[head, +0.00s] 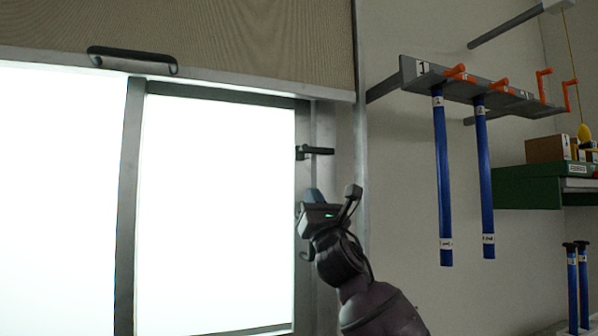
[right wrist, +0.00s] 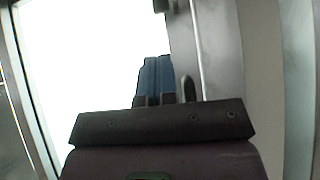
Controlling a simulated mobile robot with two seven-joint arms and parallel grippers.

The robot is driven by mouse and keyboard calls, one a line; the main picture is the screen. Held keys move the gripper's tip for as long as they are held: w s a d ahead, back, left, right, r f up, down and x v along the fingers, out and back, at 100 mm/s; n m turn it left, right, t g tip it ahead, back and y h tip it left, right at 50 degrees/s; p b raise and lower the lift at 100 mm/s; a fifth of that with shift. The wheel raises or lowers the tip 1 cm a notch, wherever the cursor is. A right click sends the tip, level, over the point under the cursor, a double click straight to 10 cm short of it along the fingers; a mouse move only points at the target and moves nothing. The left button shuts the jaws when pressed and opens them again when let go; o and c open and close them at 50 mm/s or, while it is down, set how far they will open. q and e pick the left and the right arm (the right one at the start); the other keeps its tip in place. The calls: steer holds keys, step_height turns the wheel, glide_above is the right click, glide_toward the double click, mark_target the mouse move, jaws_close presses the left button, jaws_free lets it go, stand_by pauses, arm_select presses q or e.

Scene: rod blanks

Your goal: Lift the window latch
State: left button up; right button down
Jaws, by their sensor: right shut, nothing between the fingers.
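The window latch (head: 318,150) is a small dark handle on the right side of the window frame in the head view. Its lever lies about level and points right. My right gripper (head: 313,194) is below the latch, apart from it in the picture, in front of the frame's right edge. Its blue fingers are shut together and empty, pointing up; they also show in the right wrist view (right wrist: 154,78). A dark piece at the top edge of the right wrist view may be the latch, but I cannot tell. My left gripper is not in view.
A tan blind (head: 230,40) with a dark handle (head: 132,60) covers the window's top. To the right, a grey wall rack (head: 480,92) holds hanging blue rods (head: 443,180) and orange hooks. A green shelf (head: 525,187) with boxes is farther right.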

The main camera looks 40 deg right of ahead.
mark_target(318, 153)
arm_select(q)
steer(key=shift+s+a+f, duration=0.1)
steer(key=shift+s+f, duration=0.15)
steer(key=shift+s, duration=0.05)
arm_select(e)
steer(key=shift+w+n, duration=0.1)
steer(key=shift+n, duration=0.3)
steer(key=shift+w, duration=0.1)
steer(key=b+x, duration=0.1)
steer(key=x, duration=0.8)
steer(key=shift+w+r, duration=0.15)
steer(key=shift+w, duration=0.05)
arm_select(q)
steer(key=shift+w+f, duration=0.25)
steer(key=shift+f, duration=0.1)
arm_select(e)
steer(key=shift+r, duration=0.1)
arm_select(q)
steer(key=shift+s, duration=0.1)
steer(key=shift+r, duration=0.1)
arm_select(e)
steer(key=shift+r+m, duration=0.15)
steer(key=shift+m, duration=0.15)
